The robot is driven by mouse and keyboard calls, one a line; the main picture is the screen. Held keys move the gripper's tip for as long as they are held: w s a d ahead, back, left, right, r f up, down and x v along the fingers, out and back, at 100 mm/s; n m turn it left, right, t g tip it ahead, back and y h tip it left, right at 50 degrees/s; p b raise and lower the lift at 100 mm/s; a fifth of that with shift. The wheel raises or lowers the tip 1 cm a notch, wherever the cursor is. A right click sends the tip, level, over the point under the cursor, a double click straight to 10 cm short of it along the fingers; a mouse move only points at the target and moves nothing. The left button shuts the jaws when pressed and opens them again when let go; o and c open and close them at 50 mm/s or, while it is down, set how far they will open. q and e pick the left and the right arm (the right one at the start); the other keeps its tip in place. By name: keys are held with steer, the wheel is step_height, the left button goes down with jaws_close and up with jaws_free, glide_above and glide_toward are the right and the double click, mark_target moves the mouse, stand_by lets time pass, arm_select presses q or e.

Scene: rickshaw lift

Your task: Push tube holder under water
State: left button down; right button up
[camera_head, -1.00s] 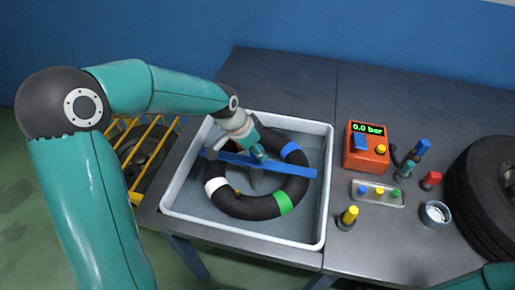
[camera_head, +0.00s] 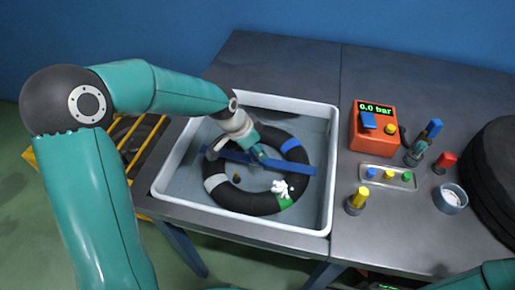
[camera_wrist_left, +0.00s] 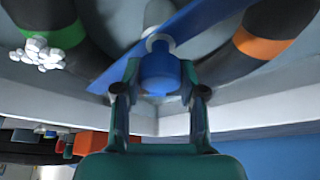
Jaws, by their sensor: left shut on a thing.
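The tube holder (camera_head: 297,168) is a long blue bar lying across the black inner tube (camera_head: 213,167) in the water basin (camera_head: 334,150). The tube has white, blue and green bands, and an orange band (camera_wrist_left: 262,47) shows in the left wrist view. White bubbles (camera_head: 283,188) sit at the green band; they also show in the left wrist view (camera_wrist_left: 38,54). My left gripper (camera_head: 259,154) is shut on the holder's blue knob (camera_wrist_left: 160,73), above the bar. The gripper and forearm hide part of the bar. My right gripper is outside the views.
Right of the basin stand an orange pressure box (camera_head: 375,130) reading 0.0 bar, a small tray (camera_head: 388,179) with coloured pieces, a yellow-topped piece (camera_head: 357,200) and a metal cup (camera_head: 450,198). A tyre (camera_head: 495,185) lies at far right. The table behind the basin is clear.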

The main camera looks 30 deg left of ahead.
arm_select(q)
steer(key=shift+s+f, duration=0.15)
steer(key=shift+f, duration=0.1)
steer(key=c, duration=1)
jaws_free()
steer(key=o, duration=0.3)
steer(key=shift+w, duration=0.2)
steer(key=shift+r, duration=0.1)
steer(key=v, duration=1.2)
steer(key=shift+a, duration=0.1)
